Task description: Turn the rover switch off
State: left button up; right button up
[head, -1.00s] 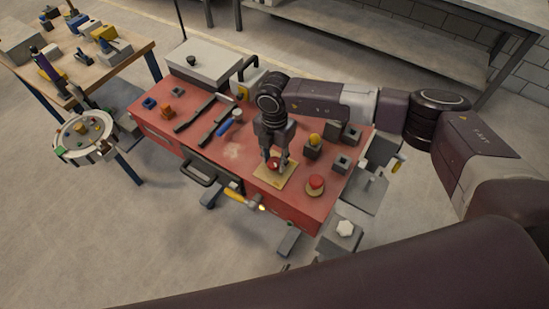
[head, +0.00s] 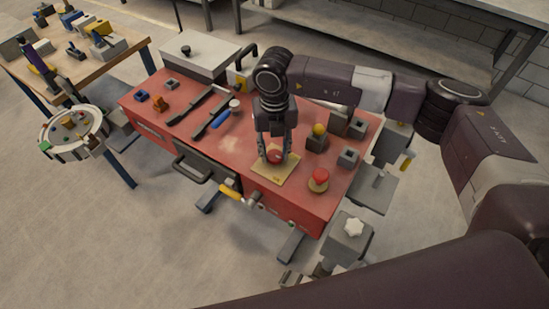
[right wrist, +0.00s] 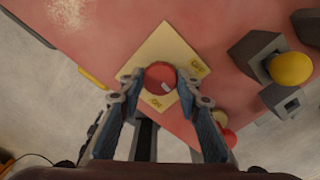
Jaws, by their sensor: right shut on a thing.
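The rover switch is a red round knob with a pale mark, on a tan square plate (head: 262,176) marked ON and OFF on the red bench top. The knob (right wrist: 160,77) shows clearly in the right wrist view, its pale mark toward its lower right side. The OFF label (right wrist: 197,67) is at the plate's right corner and the ON label (right wrist: 155,102) at its lower side. My right gripper (head: 274,158) points down over the plate, its fingers shut on the knob's two sides. My left gripper is not in view.
A red mushroom button (head: 319,176) stands right of the plate. A yellow ball-topped block (head: 319,130) and grey blocks stand behind it. A blue-handled tool (head: 219,121) lies left on the bench. A wooden table (head: 125,43) is at the far left.

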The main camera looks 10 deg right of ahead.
aim_at(274, 155)
jog(key=n+b, duration=0.6)
jog(key=shift+f+b, duration=0.2)
jog(key=shift+b, duration=0.2)
jog(key=shift+r+n+b, duration=0.2)
jog(key=shift+n+b, duration=1.35)
jog(key=shift+n, duration=0.35)
jog(key=o, duration=1.2)
jog(key=shift+c, duration=0.2)
jog(key=shift+r, duration=0.1)
notch_tip(274, 155, up, 12)
